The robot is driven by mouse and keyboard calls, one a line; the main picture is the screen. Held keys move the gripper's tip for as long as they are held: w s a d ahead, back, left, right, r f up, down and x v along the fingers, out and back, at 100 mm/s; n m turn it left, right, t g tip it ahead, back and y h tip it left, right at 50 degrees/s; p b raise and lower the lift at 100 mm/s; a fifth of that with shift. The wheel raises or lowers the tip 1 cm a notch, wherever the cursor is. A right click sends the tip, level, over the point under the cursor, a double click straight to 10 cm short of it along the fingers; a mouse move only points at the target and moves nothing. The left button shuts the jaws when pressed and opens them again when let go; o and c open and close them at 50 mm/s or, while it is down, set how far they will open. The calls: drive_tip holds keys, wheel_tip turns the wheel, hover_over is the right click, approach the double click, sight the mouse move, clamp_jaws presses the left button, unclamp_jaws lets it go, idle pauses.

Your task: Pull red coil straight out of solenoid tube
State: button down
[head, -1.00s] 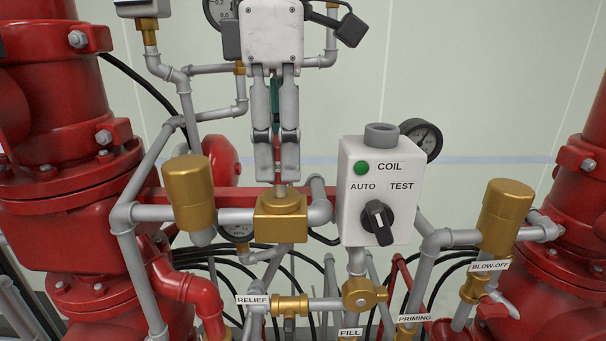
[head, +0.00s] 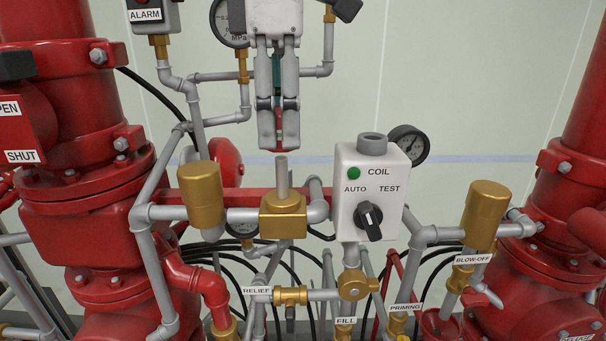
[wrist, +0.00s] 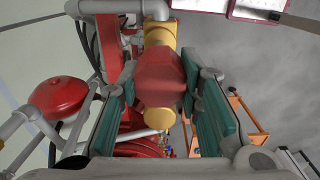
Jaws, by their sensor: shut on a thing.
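My gripper (head: 279,142) points down in the head view, its fingertips just above the bare grey solenoid tube (head: 282,175). The tube stands upright on a square brass valve body (head: 283,216). In the wrist view the red coil (wrist: 160,78) sits between the teal finger pads, and my gripper (wrist: 168,110) is shut on it. In the head view the fingers hide most of the coil. A small gap shows between the fingertips and the tube's top.
A white coil box (head: 372,190) with a green lamp and selector knob stands just right of the tube. A brass cylinder (head: 201,195) stands to its left. Open air lies before the pale wall (head: 450,80).

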drive_tip(key=shift+r+p, duration=0.8)
drive_tip(key=shift+r, duration=0.95)
